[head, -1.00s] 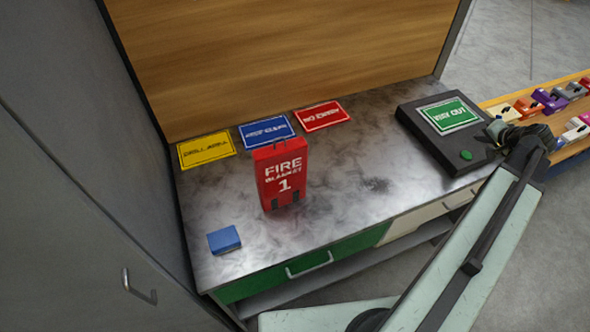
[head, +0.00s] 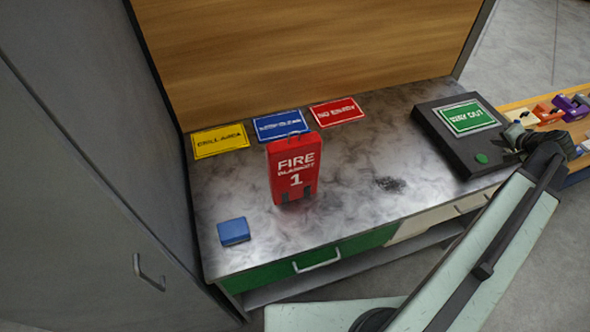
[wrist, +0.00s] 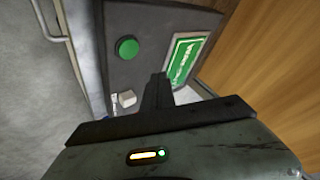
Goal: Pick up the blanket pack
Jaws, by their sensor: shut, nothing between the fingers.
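The blanket pack (head: 293,168) is a red upright box with white lettering "FIRE BLANKET 1" and dark tabs at its lower edge. It stands on the grey mottled bench top (head: 350,195), left of the middle in the head view. My gripper (head: 520,137) is far to its right, at the right end of the bench beside the black box with the green "WAY OUT" sign. In the wrist view my gripper (wrist: 158,78) is shut and empty, with that black box beyond it. The pack does not show in the wrist view.
Yellow (head: 220,140), blue (head: 281,125) and red (head: 337,112) signs lie behind the pack. A blue block (head: 233,231) lies front left. The black box (head: 450,145) stands at right. A grey cabinet (head: 70,200) closes the left side. Bench between pack and black box is clear.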

